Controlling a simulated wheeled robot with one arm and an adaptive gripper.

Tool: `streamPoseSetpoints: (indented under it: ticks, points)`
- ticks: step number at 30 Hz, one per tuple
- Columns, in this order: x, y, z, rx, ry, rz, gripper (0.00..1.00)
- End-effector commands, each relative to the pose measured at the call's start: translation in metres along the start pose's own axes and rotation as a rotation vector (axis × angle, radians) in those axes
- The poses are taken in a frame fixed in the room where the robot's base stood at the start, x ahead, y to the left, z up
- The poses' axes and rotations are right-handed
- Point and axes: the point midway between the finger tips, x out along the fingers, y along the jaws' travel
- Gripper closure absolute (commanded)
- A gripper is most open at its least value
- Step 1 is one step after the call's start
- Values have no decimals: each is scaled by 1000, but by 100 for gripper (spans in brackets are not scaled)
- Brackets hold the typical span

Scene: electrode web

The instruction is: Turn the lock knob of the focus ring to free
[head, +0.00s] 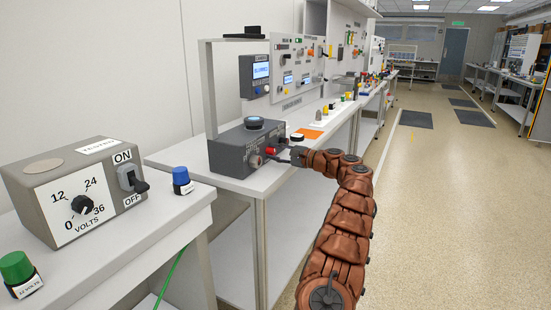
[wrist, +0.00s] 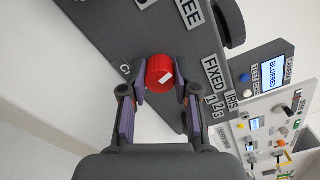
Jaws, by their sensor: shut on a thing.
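The red knob (wrist: 160,73) sits on the face of a dark grey box, with a small white mark on it. My gripper (wrist: 161,80) is shut on the red knob, one finger on each side. In the head view the red knob (head: 270,151) shows on the front of the dark grey box (head: 228,158), with my gripper (head: 275,154) at it. Fingertip contact is too small to judge there.
A round dial (head: 254,123) is on top of the box. A display (wrist: 269,74) reads "BLURRED". The floor (head: 430,220) at right is open.

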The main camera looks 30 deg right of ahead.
Motion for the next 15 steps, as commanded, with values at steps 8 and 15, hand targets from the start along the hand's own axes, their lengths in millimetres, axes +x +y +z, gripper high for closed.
streamPoseSetpoints:
  ticks: [8, 15]
  points:
    - [-1, 2, -2, -241, 3, -2, 100]
    - [-1, 3, -2, -388, 3, -1, 100]
